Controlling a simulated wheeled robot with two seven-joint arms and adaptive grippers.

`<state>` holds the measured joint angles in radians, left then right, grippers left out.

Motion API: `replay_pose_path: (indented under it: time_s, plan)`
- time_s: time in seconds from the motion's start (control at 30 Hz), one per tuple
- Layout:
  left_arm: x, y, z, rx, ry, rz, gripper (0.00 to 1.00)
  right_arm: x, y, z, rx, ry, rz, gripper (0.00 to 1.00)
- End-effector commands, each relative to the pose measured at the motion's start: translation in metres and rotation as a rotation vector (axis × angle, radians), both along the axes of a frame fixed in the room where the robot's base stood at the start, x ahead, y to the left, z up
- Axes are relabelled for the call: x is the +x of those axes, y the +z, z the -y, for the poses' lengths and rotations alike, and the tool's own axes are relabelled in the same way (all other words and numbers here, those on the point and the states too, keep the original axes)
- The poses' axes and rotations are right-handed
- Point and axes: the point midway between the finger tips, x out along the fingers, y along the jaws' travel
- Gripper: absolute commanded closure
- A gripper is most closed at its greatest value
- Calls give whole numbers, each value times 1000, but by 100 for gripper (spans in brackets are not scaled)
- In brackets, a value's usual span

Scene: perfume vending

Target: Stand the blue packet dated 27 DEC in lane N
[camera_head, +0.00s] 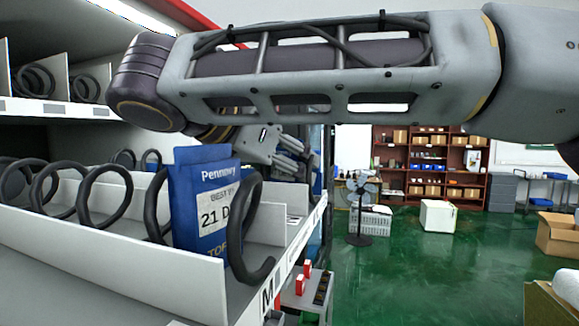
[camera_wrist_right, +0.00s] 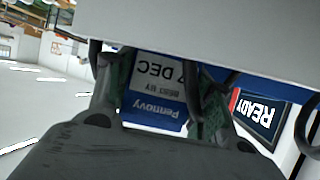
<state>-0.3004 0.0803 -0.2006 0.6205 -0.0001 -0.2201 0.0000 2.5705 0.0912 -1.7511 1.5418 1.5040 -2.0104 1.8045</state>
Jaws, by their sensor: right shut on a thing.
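A blue Pennovy packet (camera_wrist_right: 155,112) is between the fingers of my right gripper (camera_wrist_right: 160,95) in the right wrist view. It appears upside down there, and its white date label reads "7 DEC" with the first part covered. In the head view my right gripper (camera_head: 285,158) is behind the shelf's front lane, partly hidden by my arm; its packet is not clear there. Another blue Pennovy packet (camera_head: 203,195), reading "21 D", stands upright in a black coil in the lane marked M (camera_head: 267,300). I cannot read a lane N label. My left gripper is not in view.
Black coils (camera_head: 105,195) stand in the white shelf tray (camera_head: 120,245), split by thin dividers. An upper shelf (camera_head: 60,108) hangs above. A white panel (camera_wrist_right: 210,35) crosses the top of the wrist view, close to the packet. A READY sign (camera_wrist_right: 258,112) is to its right.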

Motion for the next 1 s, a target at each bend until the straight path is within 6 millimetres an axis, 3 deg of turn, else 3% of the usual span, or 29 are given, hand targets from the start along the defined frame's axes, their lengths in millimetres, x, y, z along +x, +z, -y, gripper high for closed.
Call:
replay_pose_path:
  time_s: [0.17,0.2,0.33,1.0]
  plan:
    - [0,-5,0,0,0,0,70,0,-8,-1,-2,2,-10,78]
    - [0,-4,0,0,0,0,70,0,-8,-1,-3,1,-11,44]
    - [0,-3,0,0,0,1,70,0,-9,-2,-4,3,-14,28]
    - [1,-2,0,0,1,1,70,-1,-9,-3,-6,6,-14,28]
